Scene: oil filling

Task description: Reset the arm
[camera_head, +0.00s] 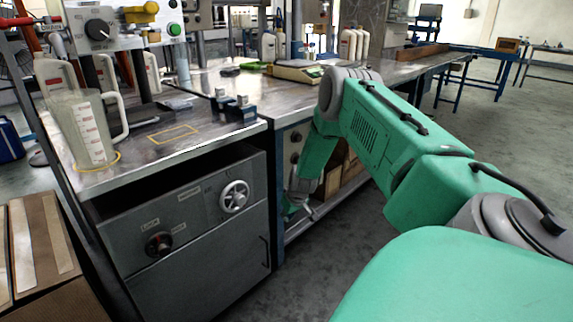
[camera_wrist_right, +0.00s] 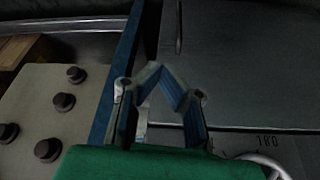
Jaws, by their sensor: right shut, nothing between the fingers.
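My green right arm reaches in from the right side of the head view and bends down at its grey elbow joint. My right gripper (camera_head: 300,208) hangs low beside the front of the metal workbench, partly hidden by shadow and the arm. In the right wrist view the right gripper (camera_wrist_right: 160,75) is shut and empty, in front of the grey cabinet front (camera_wrist_right: 250,60). My left gripper is in neither view.
A measuring jug (camera_head: 92,130) stands on the bench at left. The cabinet (camera_head: 200,240) has a handwheel (camera_head: 234,196) and a dark knob (camera_head: 159,244). White bottles (camera_head: 350,45) and a scale (camera_head: 298,70) stand farther back. Cardboard boxes (camera_head: 45,250) lie at lower left. Floor is clear behind the arm.

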